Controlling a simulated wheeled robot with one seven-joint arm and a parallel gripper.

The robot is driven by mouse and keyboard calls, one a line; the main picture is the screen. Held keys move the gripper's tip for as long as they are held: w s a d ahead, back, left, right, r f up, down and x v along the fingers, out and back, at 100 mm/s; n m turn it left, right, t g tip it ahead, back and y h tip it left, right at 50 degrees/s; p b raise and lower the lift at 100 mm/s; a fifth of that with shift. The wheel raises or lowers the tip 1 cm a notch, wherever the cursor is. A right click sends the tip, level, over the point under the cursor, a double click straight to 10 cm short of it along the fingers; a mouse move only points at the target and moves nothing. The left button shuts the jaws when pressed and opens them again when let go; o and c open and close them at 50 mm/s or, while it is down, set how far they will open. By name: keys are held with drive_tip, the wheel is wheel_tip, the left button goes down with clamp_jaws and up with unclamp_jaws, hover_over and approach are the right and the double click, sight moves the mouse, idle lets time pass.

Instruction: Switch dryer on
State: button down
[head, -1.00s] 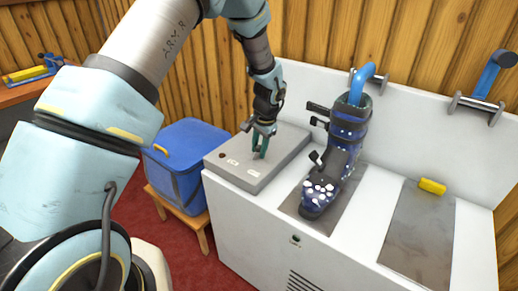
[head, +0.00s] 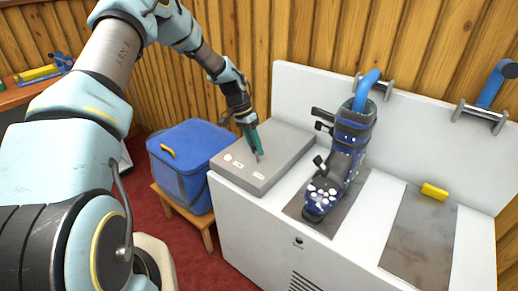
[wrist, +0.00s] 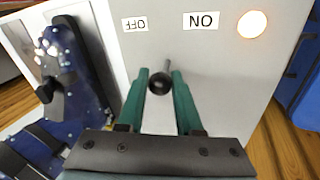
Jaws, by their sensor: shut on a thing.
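The dryer's grey control box (head: 275,150) sits on the left end of the white bench. In the wrist view its face (wrist: 235,90) carries an OFF label (wrist: 134,24), an ON label (wrist: 201,20) and a round lamp (wrist: 252,24) that glows bright. A switch lever with a dark round knob (wrist: 159,84) stands out from the face, below and between the two labels. My gripper (wrist: 163,80) has its green fingers on either side of the knob and is shut on it. In the head view my gripper (head: 256,152) is over the box, and its fingers partly hide the lever.
A dark blue ski boot (head: 338,160) stands beside the box under a blue hose (head: 367,88); it also shows in the wrist view (wrist: 75,75). A yellow block (head: 434,191) lies near an empty grey plate (head: 418,235). A blue cooler (head: 185,165) stands left on a stool.

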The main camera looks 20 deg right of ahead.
drive_tip(key=shift+w+a+f+g+h+b, duration=0.25)
drive_tip(key=shift+w+g+h+b, duration=0.3)
drive_tip(key=shift+g, duration=0.35)
drive_tip(key=shift+r, duration=0.1)
drive_tip(key=c, duration=0.6)
unclamp_jaws()
drive_tip(key=b+v, duration=0.3)
drive_tip(key=v, duration=0.7)
drive_tip(key=shift+w+a+r, duration=0.1)
drive_tip(key=shift+w+r, duration=0.05)
drive_tip(key=shift+r, duration=0.2)
